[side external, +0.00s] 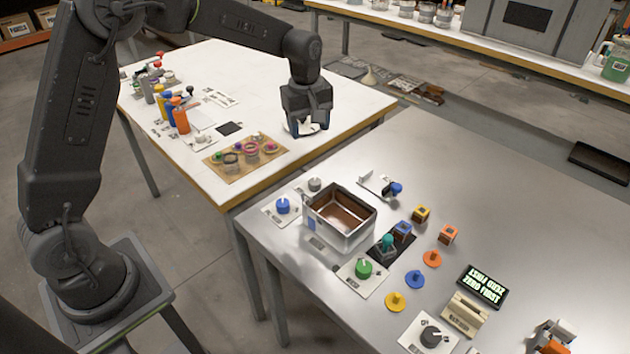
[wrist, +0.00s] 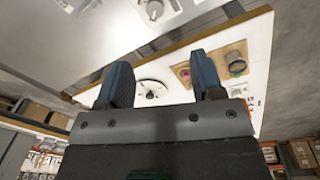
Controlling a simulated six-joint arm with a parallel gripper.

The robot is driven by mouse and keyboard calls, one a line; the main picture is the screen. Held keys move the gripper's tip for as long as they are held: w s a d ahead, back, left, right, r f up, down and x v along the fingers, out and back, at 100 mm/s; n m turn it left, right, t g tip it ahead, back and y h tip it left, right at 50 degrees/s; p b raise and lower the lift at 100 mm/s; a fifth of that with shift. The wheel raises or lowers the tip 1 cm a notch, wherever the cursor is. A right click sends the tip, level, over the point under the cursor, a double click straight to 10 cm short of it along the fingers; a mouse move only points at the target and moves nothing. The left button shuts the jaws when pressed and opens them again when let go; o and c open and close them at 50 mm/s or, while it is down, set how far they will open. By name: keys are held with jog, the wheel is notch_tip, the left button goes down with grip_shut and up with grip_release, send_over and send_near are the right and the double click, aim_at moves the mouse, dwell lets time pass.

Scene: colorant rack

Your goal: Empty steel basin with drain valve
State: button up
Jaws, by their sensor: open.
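The steel basin (side external: 361,230) stands upright near the left edge of the grey metal table in the side view. Its inside is brown; I cannot tell whether that is liquid or residue. A teal-topped piece (side external: 387,243) sits on a black pad close by the basin's right side; I cannot tell if it is the drain valve. My gripper (side external: 308,127) is open and empty, above the right part of the white table, behind and left of the basin. In the wrist view my gripper's fingers (wrist: 161,78) are wide apart with nothing held. I cannot make out the basin there.
Blue (side external: 283,205), grey (side external: 315,185) and green (side external: 364,267) knobs on white plates surround the basin. Small cubes, coloured discs and a display (side external: 483,287) stand to its right. A brown board (side external: 230,172) with pots lies on the white table. The grey table's far right is clear.

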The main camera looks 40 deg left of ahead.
jog(key=n, duration=0.2)
send_near(315, 181)
jog(key=shift+g, duration=0.3)
jog(key=f, duration=1)
jog(key=shift+w, duration=0.25)
jog(key=c, duration=0.9)
